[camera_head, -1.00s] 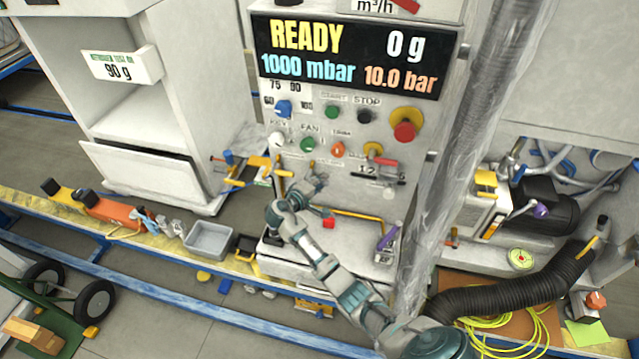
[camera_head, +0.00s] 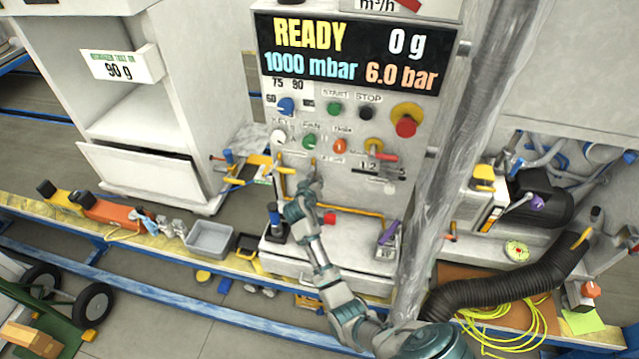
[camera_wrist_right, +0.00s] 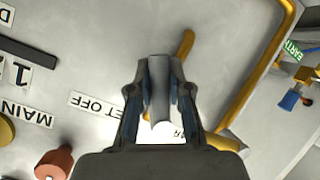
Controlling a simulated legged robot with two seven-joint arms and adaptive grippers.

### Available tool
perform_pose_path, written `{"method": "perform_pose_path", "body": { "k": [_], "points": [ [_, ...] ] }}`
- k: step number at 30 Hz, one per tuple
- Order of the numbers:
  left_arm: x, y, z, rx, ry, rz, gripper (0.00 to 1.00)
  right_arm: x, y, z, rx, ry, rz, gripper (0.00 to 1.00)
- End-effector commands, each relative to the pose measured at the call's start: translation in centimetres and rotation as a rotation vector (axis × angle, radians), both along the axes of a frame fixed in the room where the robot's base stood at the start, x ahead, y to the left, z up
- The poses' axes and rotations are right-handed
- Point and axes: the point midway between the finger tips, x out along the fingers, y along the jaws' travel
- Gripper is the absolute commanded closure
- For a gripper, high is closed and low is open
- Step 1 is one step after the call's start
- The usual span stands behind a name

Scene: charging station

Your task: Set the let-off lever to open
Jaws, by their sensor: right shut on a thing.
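The let-off lever (camera_head: 313,162) is a small yellow handle on the grey control panel, below the coloured knobs. My right gripper (camera_head: 312,182) is at it and shut on it. In the right wrist view the gripper (camera_wrist_right: 159,85) is close to the panel, with a yellow bar (camera_wrist_right: 187,44) showing beyond the fingertips. The fingers hide most of the grip and the lever's pivot. A "LET OFF" label (camera_wrist_right: 98,105) lies beside the fingers, and another label is partly covered. My left gripper is not in view.
The display (camera_head: 347,52) reads READY, 0 g, 1000 mbar, 6.0 bar. A red-handled lever (camera_head: 383,156) is to the right. A yellow pipe (camera_wrist_right: 262,80) runs along the panel. A grey hose (camera_head: 450,170) stands at right.

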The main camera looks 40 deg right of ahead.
Motion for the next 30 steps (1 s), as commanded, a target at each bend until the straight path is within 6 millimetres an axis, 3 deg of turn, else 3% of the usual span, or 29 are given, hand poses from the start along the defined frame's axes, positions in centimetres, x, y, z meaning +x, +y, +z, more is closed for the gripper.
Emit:
{"method": "perform_pose_path", "body": {
  "k": [15,30],
  "points": [
    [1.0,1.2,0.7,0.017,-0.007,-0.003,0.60,1.3,1.4,-0.7,0.266,-0.303,0.004,1.00],
    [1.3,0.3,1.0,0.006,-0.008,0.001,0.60,1.6,1.5,-0.7,0.345,-0.395,0.002,1.00]
  ]
}}
